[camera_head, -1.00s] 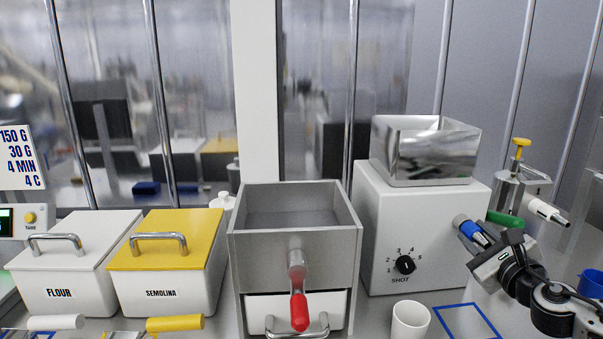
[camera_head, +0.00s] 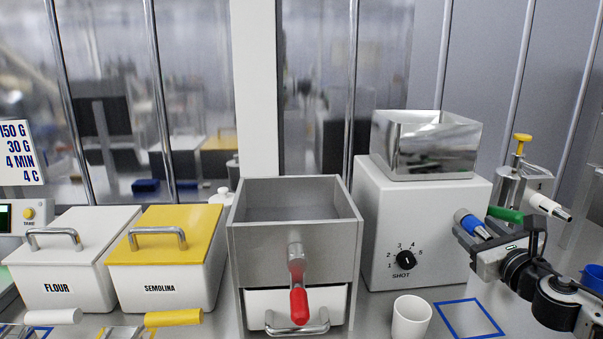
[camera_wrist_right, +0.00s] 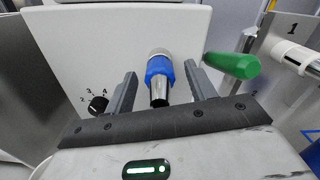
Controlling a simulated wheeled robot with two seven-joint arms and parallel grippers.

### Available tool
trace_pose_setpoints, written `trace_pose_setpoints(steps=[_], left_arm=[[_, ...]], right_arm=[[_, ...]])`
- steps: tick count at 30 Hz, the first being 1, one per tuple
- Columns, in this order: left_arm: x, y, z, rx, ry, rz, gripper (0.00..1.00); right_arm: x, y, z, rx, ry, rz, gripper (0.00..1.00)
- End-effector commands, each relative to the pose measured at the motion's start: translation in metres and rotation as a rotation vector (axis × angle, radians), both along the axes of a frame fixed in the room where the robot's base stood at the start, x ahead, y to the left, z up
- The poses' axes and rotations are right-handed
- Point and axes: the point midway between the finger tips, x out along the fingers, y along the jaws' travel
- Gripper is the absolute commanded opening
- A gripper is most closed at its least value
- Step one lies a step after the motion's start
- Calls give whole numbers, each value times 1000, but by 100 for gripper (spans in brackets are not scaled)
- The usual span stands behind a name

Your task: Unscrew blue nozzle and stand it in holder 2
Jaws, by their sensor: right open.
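The blue nozzle (camera_head: 467,222) sticks out from the front of the white shot machine (camera_head: 420,235). It has a blue collar and a metal tip, and it also shows in the right wrist view (camera_wrist_right: 158,72). My right gripper (camera_head: 478,232) is open, with one finger on each side of the nozzle. In the right wrist view its fingers (camera_wrist_right: 163,92) stand apart from the nozzle, with gaps on both sides. The nozzle's tip points toward the gripper's palm. I cannot make out holder 2. My left gripper is not in view.
A green handle (camera_head: 505,214) is close beside the right gripper. A metal device with a white nozzle (camera_head: 549,207) stands to the right. A white cup (camera_head: 411,318) and a blue square outline (camera_head: 469,319) are below, and a blue cup (camera_head: 592,280) is at right.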

Motion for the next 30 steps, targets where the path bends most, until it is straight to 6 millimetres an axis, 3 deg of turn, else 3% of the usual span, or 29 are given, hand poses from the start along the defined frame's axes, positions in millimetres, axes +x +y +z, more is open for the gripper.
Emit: trace_pose_setpoints(steps=[3, 11, 18, 25, 30], left_arm=[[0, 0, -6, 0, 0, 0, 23], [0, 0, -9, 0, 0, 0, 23], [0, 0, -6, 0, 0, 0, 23], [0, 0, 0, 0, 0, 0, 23], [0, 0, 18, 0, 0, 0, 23]], right_arm=[[0, 1, -3, 272, 23, 1, 55], [0, 1, -2, 591, 48, 1, 55], [0, 1, 0, 1252, 99, 0, 55], [0, 0, 1, 1551, 121, -2, 55], [0, 1, 3, 2084, 163, -3, 55]])
